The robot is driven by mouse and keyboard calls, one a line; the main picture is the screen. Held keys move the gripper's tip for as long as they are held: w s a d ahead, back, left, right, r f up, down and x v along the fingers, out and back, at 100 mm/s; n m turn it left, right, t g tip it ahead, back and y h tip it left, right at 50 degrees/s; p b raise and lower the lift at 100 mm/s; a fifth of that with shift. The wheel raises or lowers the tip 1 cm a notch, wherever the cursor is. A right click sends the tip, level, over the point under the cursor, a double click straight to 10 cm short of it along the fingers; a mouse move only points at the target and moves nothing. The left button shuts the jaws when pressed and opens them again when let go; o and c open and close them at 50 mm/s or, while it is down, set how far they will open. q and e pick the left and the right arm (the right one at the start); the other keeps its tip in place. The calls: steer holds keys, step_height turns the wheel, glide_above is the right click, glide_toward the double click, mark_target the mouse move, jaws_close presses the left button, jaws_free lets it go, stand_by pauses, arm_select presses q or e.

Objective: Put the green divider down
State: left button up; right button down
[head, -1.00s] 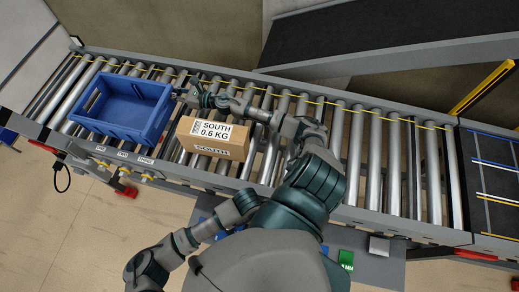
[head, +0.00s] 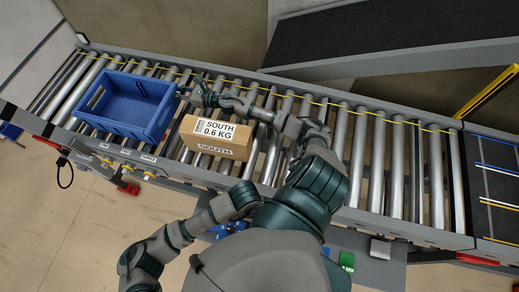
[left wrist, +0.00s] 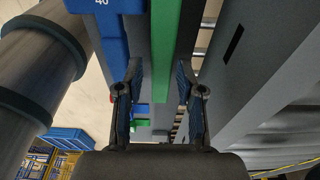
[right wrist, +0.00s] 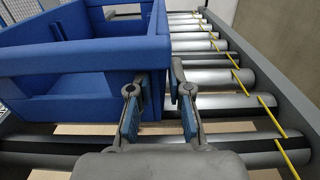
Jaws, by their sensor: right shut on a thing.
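A green divider (left wrist: 165,50) shows in the left wrist view as a long upright strip, reaching down between the fingers of my left gripper (left wrist: 160,95). The fingers stand apart with a gap on either side of the strip. In the head view my left gripper is hidden. My right gripper (head: 184,92) is at the right wall of a blue crate (head: 155,128) on the rollers. In the right wrist view its fingers (right wrist: 158,105) are shut on the crate's wall (right wrist: 155,60).
A carton (head: 217,150) marked SOUTH 0.6 KG lies on the roller conveyor (head: 385,175), right of the crate. A green block (head: 347,261) shows below the conveyor's near edge. A blue block (left wrist: 95,25) stands beside the divider. Rollers right of my right arm are clear.

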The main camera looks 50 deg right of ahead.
arm_select(q)
steer(key=f, duration=0.7)
steer(key=shift+s+d+f, duration=0.25)
steer(key=shift+s+f, duration=0.05)
steer(key=shift+s, duration=0.1)
jaws_close()
